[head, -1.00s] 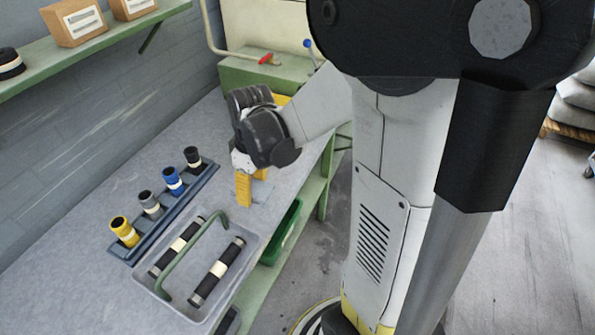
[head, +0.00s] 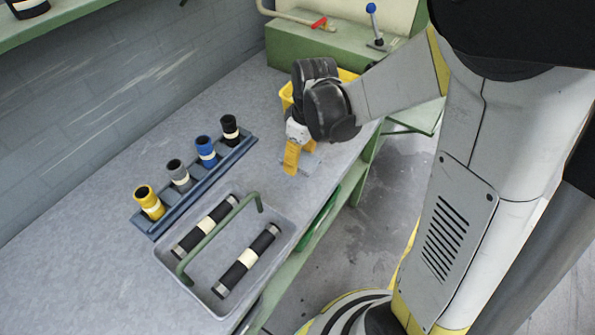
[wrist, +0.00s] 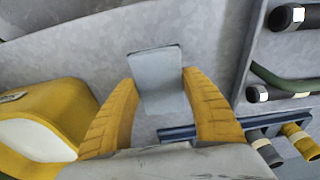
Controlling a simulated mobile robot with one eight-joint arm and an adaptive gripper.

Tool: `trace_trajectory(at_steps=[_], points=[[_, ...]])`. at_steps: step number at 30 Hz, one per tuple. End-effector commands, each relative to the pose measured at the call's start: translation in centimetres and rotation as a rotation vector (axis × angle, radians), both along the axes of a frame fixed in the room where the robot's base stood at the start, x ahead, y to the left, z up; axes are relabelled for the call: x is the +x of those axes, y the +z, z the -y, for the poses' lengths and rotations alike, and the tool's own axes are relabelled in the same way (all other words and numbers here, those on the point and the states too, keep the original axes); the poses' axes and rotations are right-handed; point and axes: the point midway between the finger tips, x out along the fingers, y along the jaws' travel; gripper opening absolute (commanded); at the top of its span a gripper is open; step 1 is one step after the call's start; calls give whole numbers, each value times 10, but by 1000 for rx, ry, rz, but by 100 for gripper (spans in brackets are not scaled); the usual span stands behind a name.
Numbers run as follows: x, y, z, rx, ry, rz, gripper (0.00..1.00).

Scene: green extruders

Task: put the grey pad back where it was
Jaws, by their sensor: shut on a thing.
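The grey pad (wrist: 158,82) is a flat rectangular piece between the two yellow fingers of my gripper (wrist: 161,90) in the wrist view. My gripper is shut on it. In the head view my gripper (head: 296,158) points down over the bench near its front edge. The pad (head: 312,163) shows there beside the fingertips, partly hidden by them. I cannot tell whether it touches the bench top.
A grey tray (head: 168,249) with a green handle holds two black rolls. Behind it, a blue rack (head: 196,186) holds yellow, grey, blue and black cylinders. A yellow bin (head: 347,75) stands behind my gripper. The bench (head: 95,195) is clear at left.

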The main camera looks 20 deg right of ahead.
Motion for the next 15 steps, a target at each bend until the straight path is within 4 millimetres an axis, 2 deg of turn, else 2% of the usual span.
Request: trace_trajectory(at_steps=[5, 11, 15], points=[[3, -10, -5, 0, 0, 0, 26], [3, -42, -5, 0, -1, 0, 26], [3, -44, -4, 0, -1, 0, 26]])
